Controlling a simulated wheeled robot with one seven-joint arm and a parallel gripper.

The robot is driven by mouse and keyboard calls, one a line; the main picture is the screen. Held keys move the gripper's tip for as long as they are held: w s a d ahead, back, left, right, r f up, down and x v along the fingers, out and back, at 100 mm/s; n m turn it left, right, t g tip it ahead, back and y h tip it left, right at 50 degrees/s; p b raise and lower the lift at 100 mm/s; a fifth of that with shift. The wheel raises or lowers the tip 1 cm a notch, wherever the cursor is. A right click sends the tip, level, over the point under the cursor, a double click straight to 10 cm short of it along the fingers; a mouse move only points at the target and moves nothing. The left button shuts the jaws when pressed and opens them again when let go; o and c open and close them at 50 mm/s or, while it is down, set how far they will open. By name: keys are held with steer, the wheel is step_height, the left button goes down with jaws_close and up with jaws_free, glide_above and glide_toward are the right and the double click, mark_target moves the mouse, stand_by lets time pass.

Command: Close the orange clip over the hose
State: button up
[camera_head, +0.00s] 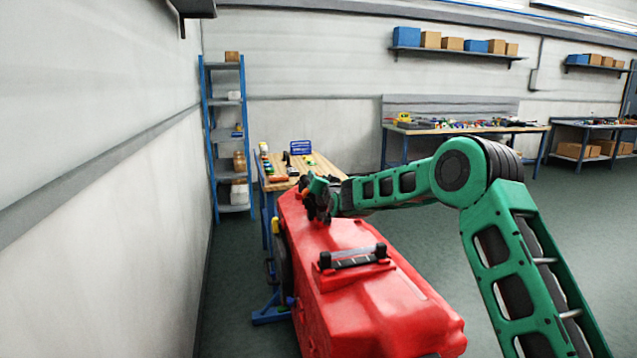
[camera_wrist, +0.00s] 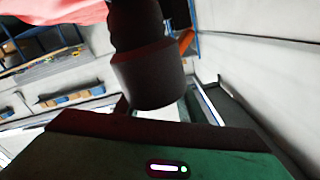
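The red scrubber tank (camera_head: 370,300) stands in front of me, with my arm reaching over it to its far left end. My gripper (camera_head: 318,200) is at that end, small and dark, and I cannot see its fingers apart. In the wrist view, a black ribbed hose with a wide cuff (camera_wrist: 150,75) stands close in front of my gripper's green body. A small orange piece (camera_wrist: 186,40), perhaps the clip, shows just right of the hose, partly hidden behind it. I cannot tell whether it is open or closed, or whether my gripper touches it. The red tank edge shows at upper left.
A wooden workbench (camera_head: 328,171) with small items stands just behind the tank. A blue shelf rack (camera_head: 228,133) stands by the left wall. The wall (camera_head: 110,200) runs close along the tank's left side. The floor (camera_head: 420,245) to the right is clear.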

steer(key=shift+s, duration=0.1)
steer(key=v, duration=1)
steer(key=shift+s, duration=0.25)
steer(key=shift+d, duration=0.15)
